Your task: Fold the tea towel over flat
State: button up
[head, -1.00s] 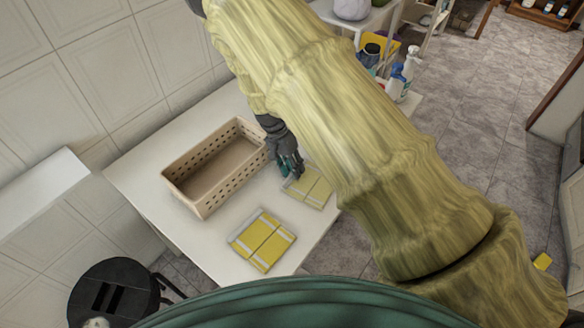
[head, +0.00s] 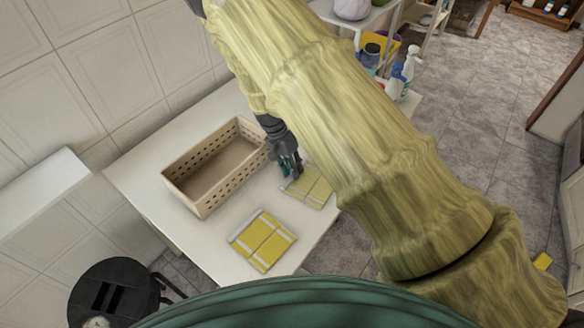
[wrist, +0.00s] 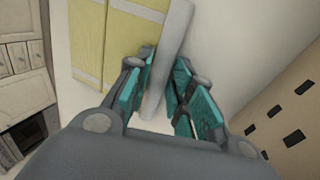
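A yellow tea towel (head: 317,192) with pale stripes lies flat on the white table near its right edge. My arm hides part of it. A second, similar yellow cloth (head: 263,241) lies nearer the front edge. My gripper (head: 292,170) is low over the table at the upper left edge of the first towel. In the wrist view, the teal fingers (wrist: 164,72) stand on either side of the towel's pale raised edge (wrist: 176,32). The towel's yellow part (wrist: 126,38) is to their left. I cannot tell whether the fingers press on the edge.
A beige perforated basket (head: 190,205) stands just left of my gripper on the white table (head: 140,185). A black stool (head: 112,290) stands at the table's lower left. Spray bottles (head: 403,75) stand beyond my arm. Table left of the basket is clear.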

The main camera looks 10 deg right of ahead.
grip_shut()
jog(key=shift+s+d+r+t+y+p, duration=0.15)
jog(key=shift+r+t+y+p, duration=0.4)
jog(key=shift+p, duration=0.1)
dwell(0.4)
